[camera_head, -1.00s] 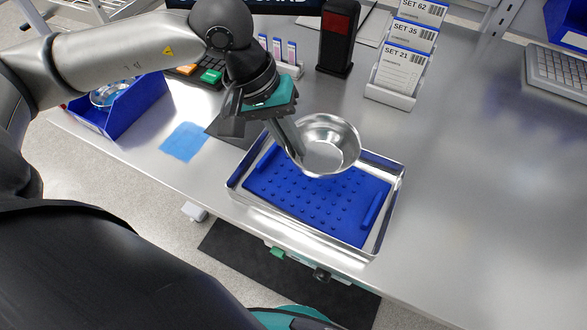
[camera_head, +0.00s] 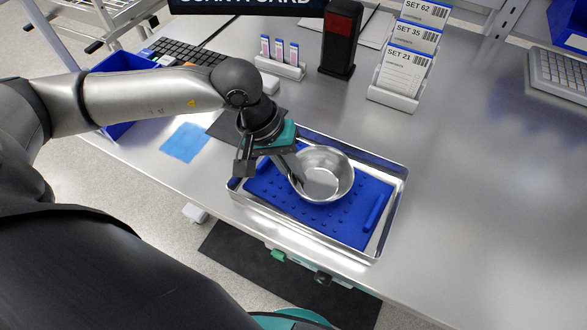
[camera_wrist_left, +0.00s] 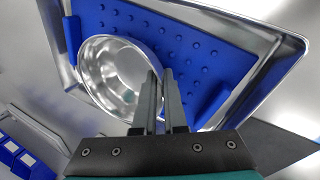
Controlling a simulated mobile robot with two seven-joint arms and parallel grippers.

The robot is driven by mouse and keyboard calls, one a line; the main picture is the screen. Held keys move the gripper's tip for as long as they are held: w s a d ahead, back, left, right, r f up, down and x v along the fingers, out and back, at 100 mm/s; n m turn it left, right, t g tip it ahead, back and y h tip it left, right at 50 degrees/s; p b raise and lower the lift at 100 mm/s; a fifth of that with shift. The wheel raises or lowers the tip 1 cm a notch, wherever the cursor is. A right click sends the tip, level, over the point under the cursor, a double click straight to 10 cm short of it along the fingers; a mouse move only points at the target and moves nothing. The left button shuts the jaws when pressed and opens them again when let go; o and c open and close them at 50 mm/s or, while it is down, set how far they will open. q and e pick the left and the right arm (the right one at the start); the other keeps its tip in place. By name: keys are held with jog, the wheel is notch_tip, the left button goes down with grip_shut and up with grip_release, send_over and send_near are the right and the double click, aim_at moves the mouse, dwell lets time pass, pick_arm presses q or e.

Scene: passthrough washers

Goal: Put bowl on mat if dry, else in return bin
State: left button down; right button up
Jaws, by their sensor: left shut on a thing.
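A shiny metal bowl (camera_head: 324,176) is upright over the blue studded mat (camera_head: 318,222), which lies in a metal tray (camera_head: 391,216). My left gripper (camera_head: 295,178) is shut on the left rim of the bowl. In the left wrist view the fingers (camera_wrist_left: 160,95) pinch the rim of the bowl (camera_wrist_left: 108,72), above the mat (camera_wrist_left: 195,50). I cannot tell whether the bowl touches the mat. No water is clearly visible in the bowl. A blue bin (camera_head: 118,64) stands at the left, partly hidden behind my left arm. My right gripper is not in view.
A blue square patch (camera_head: 185,142) lies left of the tray. Behind are a card rack (camera_head: 400,78), a dark box with a red panel (camera_head: 341,38), a small strip holder (camera_head: 280,66) and a keyboard (camera_head: 187,51). The table right of the tray is clear.

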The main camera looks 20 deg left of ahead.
pick_arm(q)
jog(key=c, duration=1.3)
grip_release()
jog(key=shift+o, duration=0.2)
jog(key=p+v, duration=0.1)
jog(key=v, duration=1.1)
jog(key=shift+s+r, duration=0.1)
